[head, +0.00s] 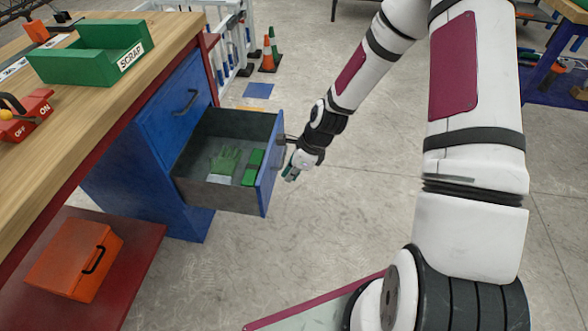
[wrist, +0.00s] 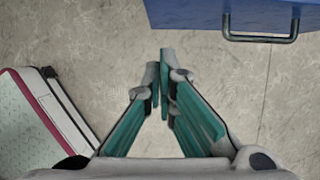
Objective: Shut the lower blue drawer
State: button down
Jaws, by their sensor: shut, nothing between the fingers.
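The lower blue drawer (head: 268,172) stands pulled out from the blue cabinet under the workbench. A green glove (head: 226,160) and green blocks (head: 252,166) lie inside it. My gripper (head: 291,174) is shut and empty, just right of the drawer's front in the head view. Whether it touches the front cannot be told there. In the wrist view my gripper's fingers (wrist: 163,75) are together over bare floor, apart from a blue front (wrist: 215,14) with a dark handle (wrist: 262,38) at the upper right. The upper drawer (head: 175,105) is shut.
The wooden workbench (head: 120,100) holds a green scrap bin (head: 75,66) and a red switch box (head: 28,115). An orange case (head: 75,262) sits on a low red shelf (head: 135,255). Traffic cones (head: 268,55) stand behind. The floor right of the drawer is clear.

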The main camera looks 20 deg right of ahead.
jog(key=w+a+f+b, duration=0.2)
jog(key=a+f, duration=0.1)
jog(key=a, duration=0.1)
jog(key=shift+w+a+f, duration=0.2)
jog(key=shift+w+a, duration=0.15)
jog(key=shift+w, duration=0.05)
